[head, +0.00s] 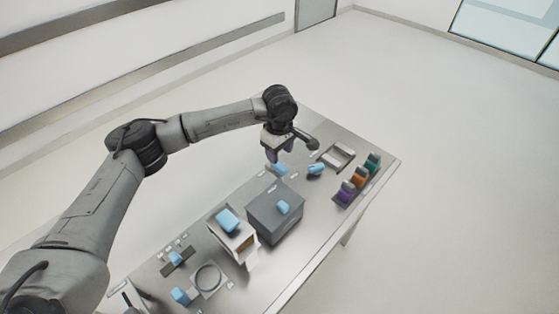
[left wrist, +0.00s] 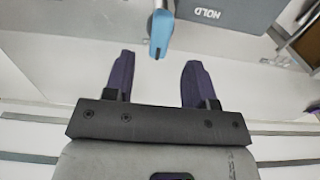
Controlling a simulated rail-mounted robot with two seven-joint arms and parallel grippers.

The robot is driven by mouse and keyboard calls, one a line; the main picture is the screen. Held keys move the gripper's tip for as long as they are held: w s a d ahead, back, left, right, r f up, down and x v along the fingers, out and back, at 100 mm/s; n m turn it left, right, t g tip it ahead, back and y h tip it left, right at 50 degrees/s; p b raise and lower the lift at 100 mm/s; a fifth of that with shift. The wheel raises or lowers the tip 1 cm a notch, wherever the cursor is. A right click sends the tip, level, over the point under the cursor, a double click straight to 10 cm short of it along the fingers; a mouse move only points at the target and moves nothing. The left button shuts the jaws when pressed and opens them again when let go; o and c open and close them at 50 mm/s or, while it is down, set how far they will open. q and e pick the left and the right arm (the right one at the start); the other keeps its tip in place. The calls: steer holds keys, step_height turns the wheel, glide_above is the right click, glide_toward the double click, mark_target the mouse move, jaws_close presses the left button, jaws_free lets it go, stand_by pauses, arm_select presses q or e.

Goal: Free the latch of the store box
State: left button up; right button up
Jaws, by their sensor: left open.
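A dark grey box (head: 268,222) stands on the metal table with a blue part (head: 283,207) on its top. I take it for the store box, but I cannot tell which blue part is its latch. My left gripper (head: 279,153) is open and empty, over the table beyond this box. A blue handle-like piece (head: 279,169) lies just below it. In the left wrist view, the dark fingers (left wrist: 158,78) are apart. A blue piece (left wrist: 161,32) shows ahead of them, apart from both, beside a grey surface (left wrist: 232,12) marked HOLD.
A white open-fronted box (head: 233,240) with a blue top part stands left of the grey box. Another blue piece (head: 315,168), a pale tray (head: 337,156) and a rack of purple, orange and teal items (head: 357,178) lie to the right. Smaller fixtures (head: 207,279) fill the near left.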

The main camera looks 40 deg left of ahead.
mark_target(279, 165)
arm_select(q)
step_height(279, 165, up, 7)
steer(key=shift+r, duration=0.2)
stand_by(0.6)
